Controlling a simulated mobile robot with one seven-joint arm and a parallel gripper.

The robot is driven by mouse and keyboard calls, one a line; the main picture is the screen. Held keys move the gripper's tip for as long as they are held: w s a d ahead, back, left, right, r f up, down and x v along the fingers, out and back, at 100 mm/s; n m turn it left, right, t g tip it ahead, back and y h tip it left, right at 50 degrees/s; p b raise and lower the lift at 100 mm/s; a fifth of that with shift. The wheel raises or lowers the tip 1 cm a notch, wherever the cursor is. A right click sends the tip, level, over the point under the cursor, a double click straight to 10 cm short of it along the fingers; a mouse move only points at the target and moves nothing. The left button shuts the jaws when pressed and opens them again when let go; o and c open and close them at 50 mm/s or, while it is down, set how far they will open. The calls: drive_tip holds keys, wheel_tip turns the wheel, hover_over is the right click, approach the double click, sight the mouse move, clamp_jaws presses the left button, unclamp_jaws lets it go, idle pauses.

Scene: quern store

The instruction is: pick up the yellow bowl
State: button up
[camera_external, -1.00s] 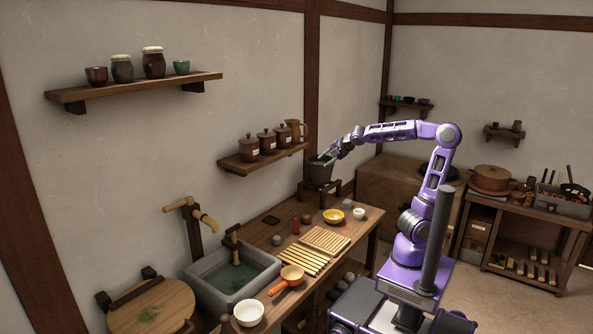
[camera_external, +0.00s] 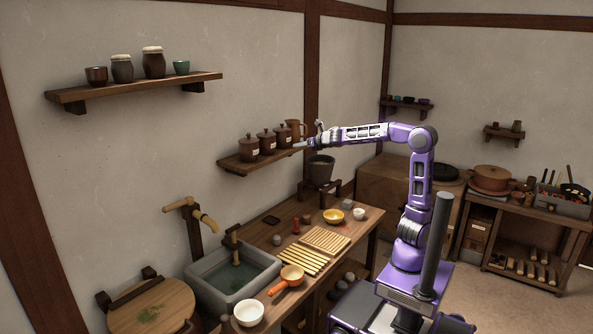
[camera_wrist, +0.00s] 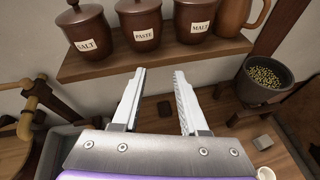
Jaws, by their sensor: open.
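The yellow bowl (camera_external: 333,216) sits upright on the wooden counter, near the far end, between the slatted wooden racks and a small white cup. My gripper (camera_external: 300,146) is well above the counter, up at the height of the jar shelf, above and to the left of the bowl. In the wrist view my gripper (camera_wrist: 158,101) has its two fingers apart with nothing between them. The bowl does not show in the wrist view.
The wall shelf (camera_wrist: 190,58) with lidded jars (camera_wrist: 143,24) and a mug is just ahead of the fingers. A grey pot of grains (camera_wrist: 262,80) stands to the right. Slatted racks (camera_external: 324,240), a white cup (camera_external: 359,213) and a red container (camera_external: 295,226) surround the bowl.

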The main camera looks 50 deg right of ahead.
drive_tip(key=s+d+f+m+g+p, duration=0.1)
drive_tip(key=s+d+f+m, duration=0.3)
drive_tip(key=f, duration=0.7)
drive_tip(key=s+d+f+m+g+p, duration=0.1)
drive_tip(key=d+f+m+g, duration=0.1)
drive_tip(key=d+f+m, duration=0.6)
drive_tip(key=s+d+f+m+g+p, duration=0.1)
drive_tip(key=s+d+f+m, duration=0.15)
drive_tip(key=f, duration=1.05)
drive_tip(key=s+d+f+m+p, duration=0.1)
drive_tip(key=s+d+f+m, duration=0.2)
drive_tip(key=s+f+m, duration=0.7)
drive_tip(key=s+d+r+m+t+h+p, duration=0.1)
drive_tip(key=s+d+r+m+t+h, duration=0.25)
drive_tip(key=m, duration=0.85)
drive_tip(key=shift+m+g+y, duration=0.25)
drive_tip(key=shift+g+y, duration=0.2)
drive_tip(key=shift+g, duration=0.4)
drive_tip(key=x, duration=0.3)
drive_tip(key=d+x, duration=0.1)
drive_tip(key=x, duration=0.6)
drive_tip(key=shift+d+r, duration=0.1)
drive_tip(key=shift+d, duration=0.25)
drive_tip(key=shift+d+x, duration=0.15)
drive_tip(key=shift+x, duration=1.15)
drive_tip(key=shift+d+x, duration=0.15)
drive_tip(key=shift+x, duration=1.1)
drive_tip(key=shift+s, duration=0.15)
